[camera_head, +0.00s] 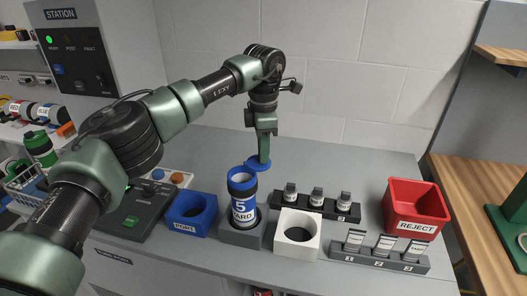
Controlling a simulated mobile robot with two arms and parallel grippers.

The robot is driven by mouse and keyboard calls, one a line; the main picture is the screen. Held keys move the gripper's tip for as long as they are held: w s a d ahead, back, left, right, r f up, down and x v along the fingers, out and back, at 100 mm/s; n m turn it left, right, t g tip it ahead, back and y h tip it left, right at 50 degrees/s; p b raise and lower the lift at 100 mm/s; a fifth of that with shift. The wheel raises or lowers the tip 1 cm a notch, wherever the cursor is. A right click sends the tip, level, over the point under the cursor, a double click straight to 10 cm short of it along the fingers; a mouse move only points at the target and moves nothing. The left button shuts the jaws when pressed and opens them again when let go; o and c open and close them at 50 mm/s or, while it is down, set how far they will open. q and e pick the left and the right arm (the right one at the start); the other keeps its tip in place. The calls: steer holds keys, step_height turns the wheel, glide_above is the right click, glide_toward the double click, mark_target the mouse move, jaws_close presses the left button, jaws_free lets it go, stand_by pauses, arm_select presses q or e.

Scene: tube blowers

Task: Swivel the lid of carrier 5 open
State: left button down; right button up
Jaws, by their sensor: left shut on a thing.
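Carrier 5 (243,210) is a blue and black cylinder with a white label reading 5 and WARD. It stands upright in a grey square holder (229,233) on the counter. Its blue lid (259,165) is swung out to the upper right side, and the open top of the carrier shows. My left gripper (264,157) reaches down from above, just behind the carrier, and is shut on the lid. The fingertips are partly hidden at the lid. My right gripper is not in view.
A blue START holder (192,222) and a white holder (297,252) flank the grey one. Black and grey racks (383,259) with small vials stand to the right, beside a red REJECT bin (416,203). A dark control panel (125,215) is at left. The counter behind is clear.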

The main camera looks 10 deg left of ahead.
arm_select(q)
steer(key=shift+w+a+n+p, duration=0.25)
steer(key=shift+w+n, duration=0.1)
steer(key=shift+n, duration=0.6)
steer(key=shift+w+a+n+p, duration=0.2)
steer(key=shift+w+n, duration=0.1)
steer(key=shift+n, duration=0.65)
steer(key=c, duration=1.4)
jaws_free()
steer(key=shift+c, duration=0.2)
steer(key=shift+r, duration=0.15)
step_height(320, 180, up, 8)
steer(key=b, duration=0.1)
steer(key=shift+f, duration=0.25)
